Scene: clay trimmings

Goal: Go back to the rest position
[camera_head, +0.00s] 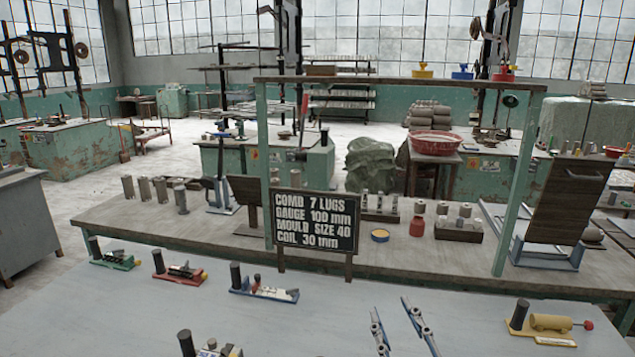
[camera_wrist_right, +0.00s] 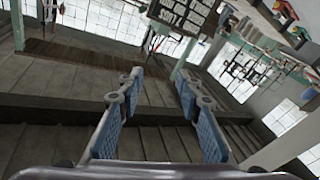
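My right gripper (camera_head: 401,318) reaches up from the bottom edge of the head view, over the grey front table (camera_head: 330,325). Its two fingers stand apart with nothing between them. The right wrist view shows the same open gripper (camera_wrist_right: 158,88), with blue pads on both fingers and a clear gap. My left gripper is not in view.
Tools on green (camera_head: 113,260), red (camera_head: 180,272) and blue (camera_head: 264,290) bases stand at left. A yellow-based tool (camera_head: 543,323) stands right of my gripper. A black sign (camera_head: 315,220) and green frame (camera_head: 511,190) rise behind. The tabletop around the gripper is bare.

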